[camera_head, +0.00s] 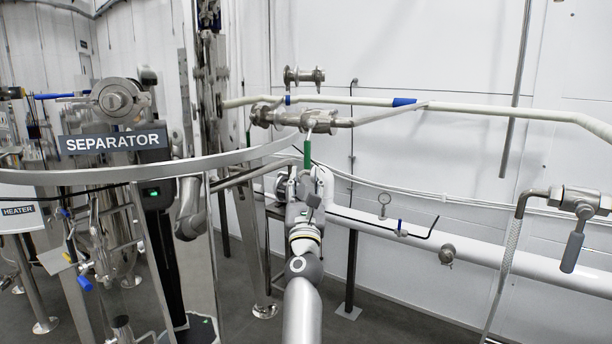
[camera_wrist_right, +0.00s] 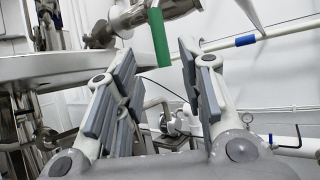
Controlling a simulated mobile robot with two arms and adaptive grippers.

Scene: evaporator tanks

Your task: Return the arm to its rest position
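My right arm (camera_head: 301,310) reaches forward from the bottom middle of the head view. Its right gripper (camera_head: 306,184) is small there, just below a green valve handle (camera_head: 307,153) that hangs from a steel pipe fitting. In the right wrist view the two fingers of this gripper (camera_wrist_right: 157,54) stand wide apart with nothing clamped between them. The green handle (camera_wrist_right: 159,38) shows in the gap between the fingertips, touching neither finger in the picture; how far beyond them it is I cannot tell. My left gripper is not visible in either view.
A curved steel rail (camera_head: 240,156) with a SEPARATOR sign (camera_head: 112,142) crosses the left side. Pale pipes (camera_head: 470,108) run above and a white pipe (camera_head: 470,250) below right. A grey-handled valve (camera_head: 573,250) hangs at right. Grey floor (camera_head: 385,326) shows below.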

